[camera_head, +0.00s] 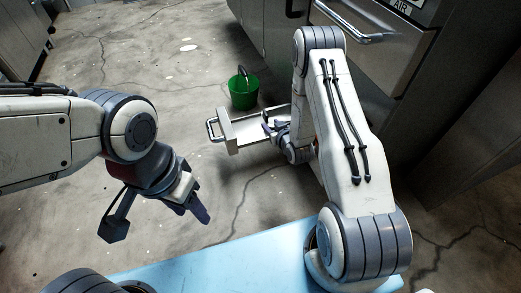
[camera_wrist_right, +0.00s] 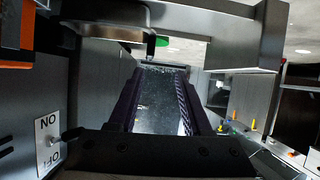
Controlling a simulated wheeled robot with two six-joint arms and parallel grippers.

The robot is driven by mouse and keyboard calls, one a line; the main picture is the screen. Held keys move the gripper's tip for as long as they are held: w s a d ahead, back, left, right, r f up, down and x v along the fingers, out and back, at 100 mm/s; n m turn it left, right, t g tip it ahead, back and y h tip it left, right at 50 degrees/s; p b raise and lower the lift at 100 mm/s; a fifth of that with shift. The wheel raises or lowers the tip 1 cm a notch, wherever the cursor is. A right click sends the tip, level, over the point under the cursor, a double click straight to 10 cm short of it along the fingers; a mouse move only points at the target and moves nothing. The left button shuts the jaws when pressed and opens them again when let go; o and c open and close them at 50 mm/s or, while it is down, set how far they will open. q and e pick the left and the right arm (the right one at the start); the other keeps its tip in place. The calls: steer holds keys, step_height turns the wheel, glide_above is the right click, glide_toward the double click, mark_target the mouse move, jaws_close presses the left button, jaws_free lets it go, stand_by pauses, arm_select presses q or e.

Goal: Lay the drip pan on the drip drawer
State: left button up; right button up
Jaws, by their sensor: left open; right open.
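A shallow pale metal drawer (camera_head: 255,138) with a bar handle at its left end shows in the middle of the head view. I take it to be the drip drawer. My right gripper (camera_head: 272,128) is at its right part, and my right arm hides the drawer's right end. In the right wrist view my right gripper (camera_wrist_right: 160,72) is open, with a dark speckled surface between or beyond its fingers. I cannot tell what that surface is or whether the fingers touch it. My left gripper (camera_head: 187,198) is open and empty over the floor. I cannot pick out the drip pan with certainty.
A green bucket (camera_head: 243,92) stands on the floor behind the drawer. A steel appliance with a bar handle (camera_head: 352,30) stands at the upper right. A light blue surface (camera_head: 220,265) lies at the front. The cracked floor between my arms is clear.

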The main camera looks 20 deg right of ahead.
steer(key=s+a+r+n+g+y, duration=0.15)
steer(key=a+r+g, duration=0.25)
steer(key=a+r, duration=0.6)
steer(key=s+a+r+n+g, duration=0.2)
steer(key=s+a+r+g, duration=0.1)
steer(key=s+a+r, duration=0.55)
steer(key=s+r+n+g, duration=0.1)
steer(key=s+r+g, duration=0.2)
steer(key=s, duration=0.9)
steer(key=s+r+n+g+h, duration=0.1)
steer(key=s+r+g, duration=0.1)
steer(key=s, duration=1.1)
steer(key=shift+s+a+r+n+g, duration=0.15)
steer(key=shift+s+r+n+g, duration=0.15)
steer(key=shift+r+n+g, duration=0.15)
steer(key=shift+r, duration=0.1)
step_height(320, 180, up, 48)
steer(key=p, duration=4.8)
